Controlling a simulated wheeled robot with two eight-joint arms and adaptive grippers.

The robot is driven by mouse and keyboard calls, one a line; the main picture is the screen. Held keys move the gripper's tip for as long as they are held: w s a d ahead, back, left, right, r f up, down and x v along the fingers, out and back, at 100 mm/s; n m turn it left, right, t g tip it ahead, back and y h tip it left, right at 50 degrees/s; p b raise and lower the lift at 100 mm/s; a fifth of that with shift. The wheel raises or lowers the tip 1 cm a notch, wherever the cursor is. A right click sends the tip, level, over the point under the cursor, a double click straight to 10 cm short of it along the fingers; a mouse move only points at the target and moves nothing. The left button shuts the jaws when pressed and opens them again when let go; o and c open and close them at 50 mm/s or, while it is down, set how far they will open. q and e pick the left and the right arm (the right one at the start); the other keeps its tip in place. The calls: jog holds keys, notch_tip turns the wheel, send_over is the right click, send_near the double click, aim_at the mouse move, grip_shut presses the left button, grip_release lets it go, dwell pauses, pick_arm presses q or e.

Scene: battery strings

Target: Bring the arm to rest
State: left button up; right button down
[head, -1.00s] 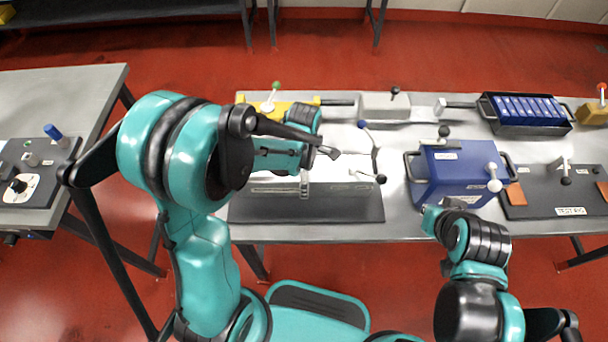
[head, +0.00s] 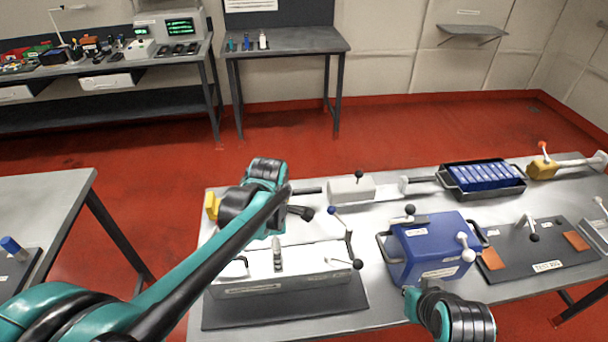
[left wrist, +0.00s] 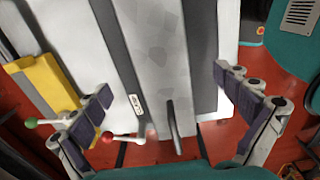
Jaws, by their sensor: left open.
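My left arm comes in from the lower left in the head view. Its teal and black wrist (head: 240,205) is above the left end of the workbench (head: 385,292); the fingers cannot be made out there. In the left wrist view my left gripper (left wrist: 162,85) is open, its jointed fingers wide apart with nothing between them. Below it are a pale grey surface and a yellow block (left wrist: 50,82) with a green-ball lever (left wrist: 31,122).
A white case (head: 300,268) on a dark mat is close to my left arm. A blue box (head: 432,250), a blue battery tray (head: 485,180) and a dark panel (head: 540,250) stand to the right. Another table (head: 50,195) is at left; red floor lies between.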

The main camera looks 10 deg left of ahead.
pick_arm(q)
jog(key=s+a+r+m+t, duration=0.1)
jog(key=s+m, duration=0.4)
jog(key=m, duration=0.5)
jog(key=s+a+r+m+t, duration=0.2)
jog(key=s+m+t, duration=0.3)
jog(key=m, duration=0.6)
jog(key=shift+a+r+t, duration=0.15)
jog(key=shift+a+t, duration=0.4)
jog(key=shift+t, duration=0.05)
